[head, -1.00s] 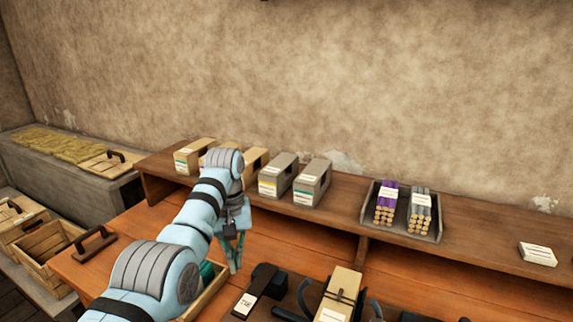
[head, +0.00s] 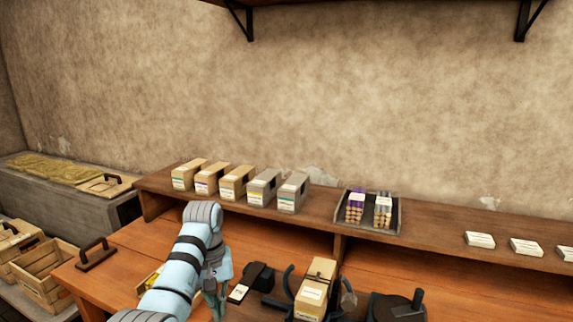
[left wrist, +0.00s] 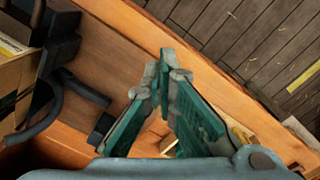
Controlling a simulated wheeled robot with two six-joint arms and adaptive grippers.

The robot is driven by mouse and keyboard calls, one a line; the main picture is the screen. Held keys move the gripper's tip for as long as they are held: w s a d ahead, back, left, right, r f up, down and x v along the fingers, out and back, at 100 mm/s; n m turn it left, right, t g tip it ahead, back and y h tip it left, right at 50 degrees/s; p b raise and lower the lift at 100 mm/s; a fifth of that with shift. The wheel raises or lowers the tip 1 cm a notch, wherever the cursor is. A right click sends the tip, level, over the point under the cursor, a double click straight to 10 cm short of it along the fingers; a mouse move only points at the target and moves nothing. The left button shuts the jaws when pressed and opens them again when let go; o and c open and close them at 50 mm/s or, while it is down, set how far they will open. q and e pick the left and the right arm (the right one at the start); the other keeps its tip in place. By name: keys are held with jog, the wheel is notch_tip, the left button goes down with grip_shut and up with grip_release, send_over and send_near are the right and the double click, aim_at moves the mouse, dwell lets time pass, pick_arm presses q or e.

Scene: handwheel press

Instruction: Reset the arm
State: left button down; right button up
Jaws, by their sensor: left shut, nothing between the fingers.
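My left arm comes in from the lower left of the head view. Its gripper (head: 217,300) points down over the workbench, at the picture's lower edge. In the left wrist view the two green-padded fingers (left wrist: 165,75) meet at their tips with nothing between them. The fingers hide part of a wooden tray (left wrist: 243,137) below. The press (head: 313,290) with a pale wooden block and dark curved handles stands to the right of the gripper, apart from it. My right gripper is not in view.
Several label-marked boxes (head: 236,182) stand on the raised shelf behind. A tray (head: 345,220) of purple and grey bundles sits to their right. A dark tool (head: 252,279) lies close to the gripper. Wooden crates (head: 45,270) stand at far left.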

pick_arm(q)
jog(key=s+a+f+t, duration=0.1)
jog(key=s+a+f, duration=0.3)
jog(key=s+f, duration=0.45)
jog(key=s+a+f+t, duration=0.1)
jog(key=s+a+f, duration=0.3)
jog(key=f, duration=0.8)
jog(key=s+a+r+m+t+y, duration=0.1)
jog(key=s+m, duration=0.1)
jog(key=s, duration=0.9)
jog(key=s+a+r+m+t, duration=0.1)
jog(key=s+r+m, duration=0.1)
jog(key=s, duration=0.8)
notch_tip(320, 180, down, 18)
jog(key=a+g, duration=0.1)
jog(key=s+f+n+g, duration=0.1)
jog(key=s+f, duration=1.3)
jog(key=s, duration=0.1)
jog(key=shift+s+a+f, duration=0.2)
jog(key=shift+a+f, duration=0.1)
jog(key=shift+a, duration=0.15)
